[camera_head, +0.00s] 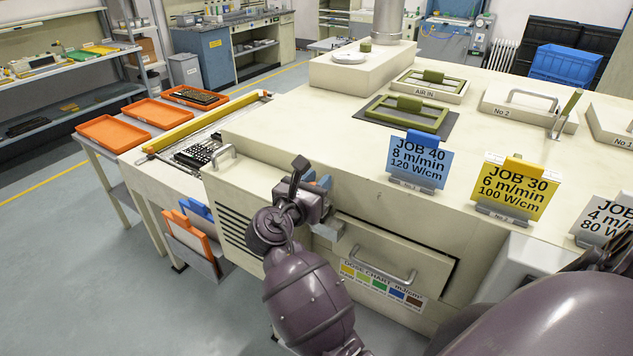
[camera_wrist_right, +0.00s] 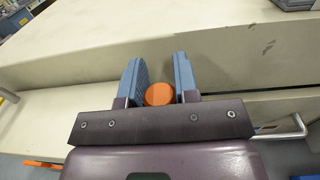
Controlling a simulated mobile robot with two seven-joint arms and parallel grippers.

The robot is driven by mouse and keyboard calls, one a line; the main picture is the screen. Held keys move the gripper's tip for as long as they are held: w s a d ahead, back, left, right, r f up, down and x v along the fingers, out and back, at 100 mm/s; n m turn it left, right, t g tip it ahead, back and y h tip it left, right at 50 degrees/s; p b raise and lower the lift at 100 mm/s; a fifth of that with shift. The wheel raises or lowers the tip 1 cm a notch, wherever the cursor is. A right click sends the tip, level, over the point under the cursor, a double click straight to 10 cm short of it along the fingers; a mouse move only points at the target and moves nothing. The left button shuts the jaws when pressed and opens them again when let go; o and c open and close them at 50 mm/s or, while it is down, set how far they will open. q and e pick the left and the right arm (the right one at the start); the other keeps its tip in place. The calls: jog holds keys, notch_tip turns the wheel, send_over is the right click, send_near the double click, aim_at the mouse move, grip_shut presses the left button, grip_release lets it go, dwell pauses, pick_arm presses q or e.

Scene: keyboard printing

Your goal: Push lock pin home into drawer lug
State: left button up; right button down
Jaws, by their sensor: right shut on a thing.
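My right gripper (camera_head: 317,187) is at the front face of the cream machine, just above and left of the drawer (camera_head: 365,258). In the right wrist view its two blue fingers (camera_wrist_right: 159,68) are closed on either side of a round orange knob (camera_wrist_right: 159,94), which looks like the head of the lock pin. The pin's shaft is hidden below the knob. A pale block (camera_head: 328,231) below the gripper may be the drawer lug, but I cannot tell; how deep the pin sits is hidden. The drawer has a metal bar handle (camera_head: 384,266). My left gripper is not in view.
Blue, yellow and white job cards (camera_head: 417,161) stand along the machine's front edge. Green-handled frames (camera_head: 408,112) lie on top. A conveyor with a keyboard (camera_head: 197,152) and orange trays (camera_head: 113,131) are at left. Floor at lower left is clear.

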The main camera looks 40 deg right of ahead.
jog(key=shift+f+b, duration=0.3)
jog(key=shift+f, duration=0.5)
jog(key=c, duration=0.8)
grip_release()
jog(key=shift+f, duration=0.1)
jog(key=shift+f, duration=0.1)
